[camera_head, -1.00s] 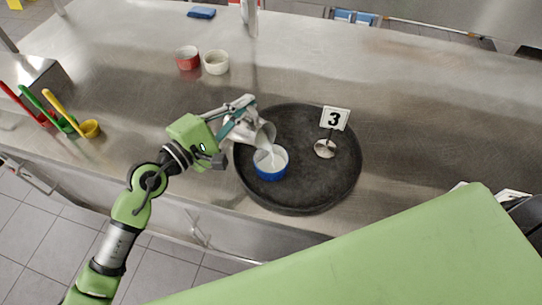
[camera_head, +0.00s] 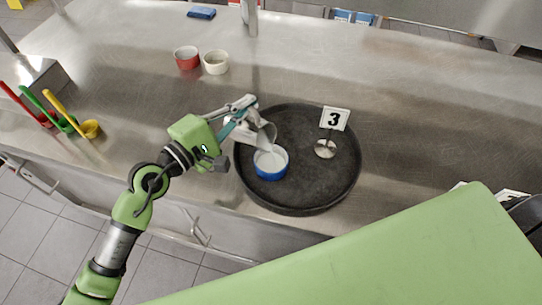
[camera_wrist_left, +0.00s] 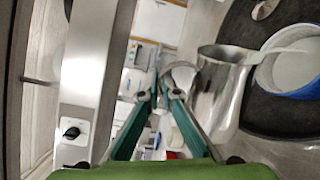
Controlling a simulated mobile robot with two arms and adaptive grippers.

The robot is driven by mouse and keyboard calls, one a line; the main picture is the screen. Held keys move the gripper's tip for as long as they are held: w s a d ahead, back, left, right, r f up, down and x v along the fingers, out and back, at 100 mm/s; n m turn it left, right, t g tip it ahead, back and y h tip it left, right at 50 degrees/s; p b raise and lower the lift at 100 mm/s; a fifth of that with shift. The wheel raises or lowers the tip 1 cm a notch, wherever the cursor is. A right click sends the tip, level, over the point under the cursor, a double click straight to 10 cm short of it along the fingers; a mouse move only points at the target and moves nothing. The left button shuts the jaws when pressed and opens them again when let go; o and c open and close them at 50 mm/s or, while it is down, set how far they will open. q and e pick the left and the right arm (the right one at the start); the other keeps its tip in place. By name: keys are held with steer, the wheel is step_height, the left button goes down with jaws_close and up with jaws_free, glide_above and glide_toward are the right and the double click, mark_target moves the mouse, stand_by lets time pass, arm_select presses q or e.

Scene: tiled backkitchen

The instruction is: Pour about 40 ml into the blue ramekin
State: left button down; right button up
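The blue ramekin (camera_head: 270,170) stands upright on the near left part of a round black tray (camera_head: 318,190) and holds white liquid. My left gripper (camera_head: 240,110) is shut on a metal jug (camera_head: 260,133), beside and above the ramekin. The jug is tilted with its spout over the ramekin. In the left wrist view the fingers (camera_wrist_left: 165,85) meet at the jug (camera_wrist_left: 222,92), and a white stream runs from its spout into the ramekin (camera_wrist_left: 290,75). The liquid level inside the jug is hidden. My right gripper is not in view.
A number 3 sign (camera_head: 334,119) on a round metal foot stands on the tray's right side. A red ramekin (camera_head: 187,58) and a white ramekin (camera_head: 216,62) stand behind. Red, green and yellow (camera_head: 90,128) ladles are at left. The steel counter right of the tray is clear.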

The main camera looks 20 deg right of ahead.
arm_select(q)
steer(key=shift+r, duration=0.1)
steer(key=shift+w, duration=0.1)
steer(key=n, duration=0.1)
steer(key=w+a+n, duration=0.1)
steer(key=w+n+b, duration=0.1)
steer(key=shift+w+a+f, duration=0.25)
steer(key=shift+f, duration=0.05)
steer(key=shift+w+a+n, duration=0.1)
steer(key=shift+w+n, duration=0.15)
steer(key=shift+n, duration=0.25)
steer(key=shift+s+r, duration=0.1)
steer(key=shift+s, duration=0.1)
